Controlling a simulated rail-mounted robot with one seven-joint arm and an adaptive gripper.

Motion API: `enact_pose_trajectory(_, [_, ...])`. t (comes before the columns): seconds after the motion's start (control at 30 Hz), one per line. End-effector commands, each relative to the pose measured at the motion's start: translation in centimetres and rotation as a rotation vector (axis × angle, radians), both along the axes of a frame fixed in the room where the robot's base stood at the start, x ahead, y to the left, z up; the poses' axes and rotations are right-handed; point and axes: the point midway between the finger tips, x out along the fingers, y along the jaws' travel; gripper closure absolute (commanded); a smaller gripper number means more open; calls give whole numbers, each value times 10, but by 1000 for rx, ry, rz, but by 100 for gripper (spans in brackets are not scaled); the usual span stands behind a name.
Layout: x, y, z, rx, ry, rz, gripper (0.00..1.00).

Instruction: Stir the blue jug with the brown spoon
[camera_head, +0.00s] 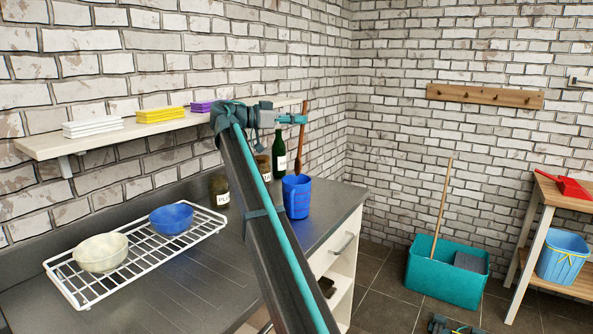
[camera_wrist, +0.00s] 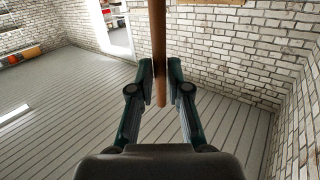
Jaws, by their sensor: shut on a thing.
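The blue jug (camera_head: 297,196) stands upright on the dark counter near its right end. My gripper (camera_head: 303,119) is shut on the brown spoon (camera_head: 300,145) and holds it upright, head down, by the upper part of its handle. The spoon's head appears just above the jug's rim in the head view; from this angle I cannot tell whether it is directly over the opening. In the wrist view, my gripper (camera_wrist: 161,82) has the spoon handle (camera_wrist: 159,45) between its fingers. The jug and the spoon's head are out of the wrist view.
A green bottle (camera_head: 279,157) and brown jars stand behind my arm by the wall. A white rack (camera_head: 136,256) holds a cream bowl (camera_head: 101,252) and a blue bowl (camera_head: 171,218). A shelf (camera_head: 97,138) with coloured stacks runs along the wall above. The counter's right edge is close to the jug.

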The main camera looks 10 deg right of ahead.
Motion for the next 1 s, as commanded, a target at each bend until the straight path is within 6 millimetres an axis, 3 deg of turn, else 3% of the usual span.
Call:
enact_pose_trajectory(0.63, [0, 0, 4, 0, 0, 0, 100])
enact_pose_trajectory(1.0, [0, 0, 35, 0, -1, 0, 100])
